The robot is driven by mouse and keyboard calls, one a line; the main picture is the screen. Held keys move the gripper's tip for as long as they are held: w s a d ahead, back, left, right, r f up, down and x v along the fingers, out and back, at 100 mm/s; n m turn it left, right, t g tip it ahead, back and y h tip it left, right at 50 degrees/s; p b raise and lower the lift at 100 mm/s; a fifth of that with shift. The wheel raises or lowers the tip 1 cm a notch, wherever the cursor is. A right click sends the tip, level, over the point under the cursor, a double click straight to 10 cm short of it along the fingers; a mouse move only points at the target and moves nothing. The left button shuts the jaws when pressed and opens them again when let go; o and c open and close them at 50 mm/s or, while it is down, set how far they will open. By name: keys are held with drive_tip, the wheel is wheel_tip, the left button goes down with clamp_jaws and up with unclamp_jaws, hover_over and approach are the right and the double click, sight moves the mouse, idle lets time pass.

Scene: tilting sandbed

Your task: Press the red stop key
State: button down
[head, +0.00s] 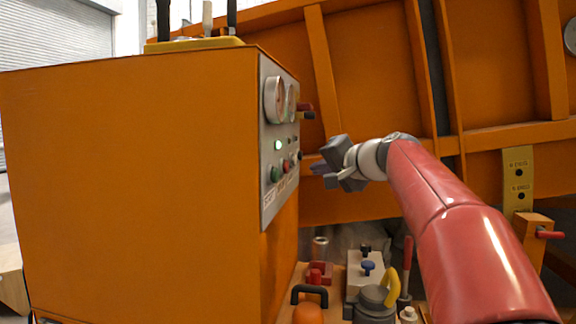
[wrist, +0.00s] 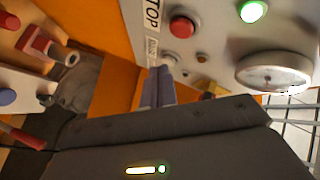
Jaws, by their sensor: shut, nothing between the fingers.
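The red stop key (wrist: 182,26) is a round red button on the grey control panel (wrist: 210,45), near a partly seen label ending in "TOP" (wrist: 152,15). In the head view it shows as a small red knob (head: 286,166) on the panel, beside a green button (head: 275,174). My gripper (head: 318,168) is shut and empty, to the right of the panel in the head view with a visible gap. In the wrist view, my gripper's fingers (wrist: 160,87) lie below the red key in the picture, apart from it. Nothing covers the key there.
Two dial gauges (head: 275,100) and a lit green lamp (head: 278,145) are on the panel of the orange cabinet (head: 140,180). A red-and-black handle (head: 306,111) juts out above. Tools and a yellow-handled part (head: 391,287) crowd a low bench. The orange sandbed frame (head: 375,65) stands behind.

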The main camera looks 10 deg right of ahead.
drive_tip(key=shift+w+a, duration=0.3)
drive_tip(key=shift+a, duration=0.55)
drive_tip(key=shift+w+a, duration=0.25)
drive_tip(key=shift+a, duration=0.55)
drive_tip(key=shift+a, duration=0.15)
idle(0.7)
drive_tip(key=shift+w+a, duration=0.1)
drive_tip(key=shift+a, duration=0.15)
drive_tip(key=shift+w+a+p, duration=0.2)
drive_tip(key=shift+a+p, duration=0.15)
drive_tip(key=shift+a, duration=0.15)
idle(0.9)
drive_tip(key=shift+d, duration=0.15)
drive_tip(key=shift+s+d+b, duration=0.3)
drive_tip(key=shift+d+b, duration=0.05)
drive_tip(key=shift+d, duration=0.35)
drive_tip(key=shift+s+d+b, duration=0.2)
drive_tip(key=shift+s+d, duration=0.05)
drive_tip(key=shift+d, duration=0.55)
drive_tip(key=shift+s+d+b, duration=0.25)
drive_tip(key=shift+s+d, duration=0.05)
drive_tip(key=shift+d, duration=0.5)
drive_tip(key=shift+s+d+b, duration=0.2)
drive_tip(key=shift+s+d, duration=0.05)
drive_tip(key=shift+d, duration=0.55)
